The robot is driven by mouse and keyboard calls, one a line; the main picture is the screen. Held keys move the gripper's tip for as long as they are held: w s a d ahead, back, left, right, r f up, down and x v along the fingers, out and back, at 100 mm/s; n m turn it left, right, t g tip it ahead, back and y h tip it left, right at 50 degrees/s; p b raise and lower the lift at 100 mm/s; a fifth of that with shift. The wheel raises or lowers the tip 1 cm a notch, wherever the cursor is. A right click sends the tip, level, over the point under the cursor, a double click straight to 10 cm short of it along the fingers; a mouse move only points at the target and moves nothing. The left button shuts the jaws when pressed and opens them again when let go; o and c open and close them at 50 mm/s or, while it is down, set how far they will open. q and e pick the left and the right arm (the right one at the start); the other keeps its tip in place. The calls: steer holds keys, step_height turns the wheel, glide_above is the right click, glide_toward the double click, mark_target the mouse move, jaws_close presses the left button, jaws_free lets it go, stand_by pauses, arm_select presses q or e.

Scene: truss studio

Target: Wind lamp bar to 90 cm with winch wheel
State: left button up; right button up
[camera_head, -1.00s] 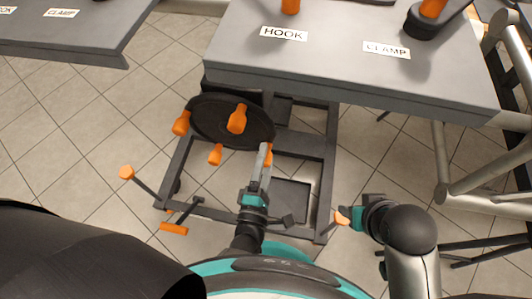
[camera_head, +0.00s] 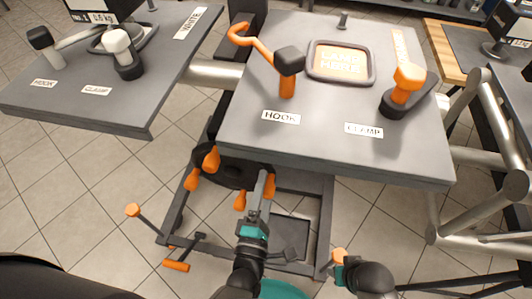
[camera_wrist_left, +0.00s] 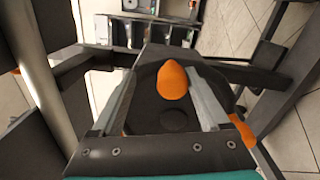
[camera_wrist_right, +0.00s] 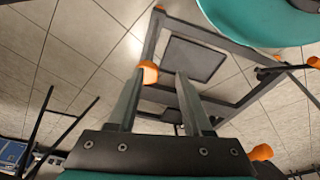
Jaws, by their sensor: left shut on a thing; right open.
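The winch wheel (camera_head: 229,174) is a dark disc with several orange knobs, low under the front edge of the grey table. It also shows in the left wrist view (camera_wrist_left: 150,110). My left gripper (camera_head: 265,183) is shut on an orange knob (camera_head: 268,188) at the wheel's right side. In the left wrist view, an orange knob (camera_wrist_left: 173,82) shows between the two fingers. My right gripper (camera_wrist_right: 158,82) is open and empty at the lower right of the wheel's base frame. I cannot make out the lamp bar or any height reading.
A grey table (camera_head: 330,165) labelled HOOK and CLAMP overhangs the wheel. It carries an orange hook (camera_head: 262,48), an orange clamp (camera_head: 405,88) and a landing pad (camera_head: 341,64). Orange-tipped levers (camera_head: 133,210) stick out at the left. Pale truss tubes (camera_head: 480,190) stand at the right.

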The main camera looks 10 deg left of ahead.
arm_select(q)
step_height(320, 180, up, 7)
steer(key=p, duration=0.3)
steer(key=shift+r+p, duration=0.15)
steer(key=shift+p, duration=0.25)
step_height(320, 180, up, 3)
steer(key=shift+f+p, duration=0.2)
steer(key=shift+p, duration=0.55)
steer(key=shift+d+r+p, duration=0.1)
steer(key=shift+r+p, duration=0.5)
steer(key=shift+r, duration=0.65)
arm_select(e)
steer(key=s+d+f, duration=0.6)
steer(key=s+f, duration=0.3)
steer(key=shift+d+f+h, duration=0.15)
steer(key=shift+d+h, duration=0.15)
steer(key=shift+d, duration=0.05)
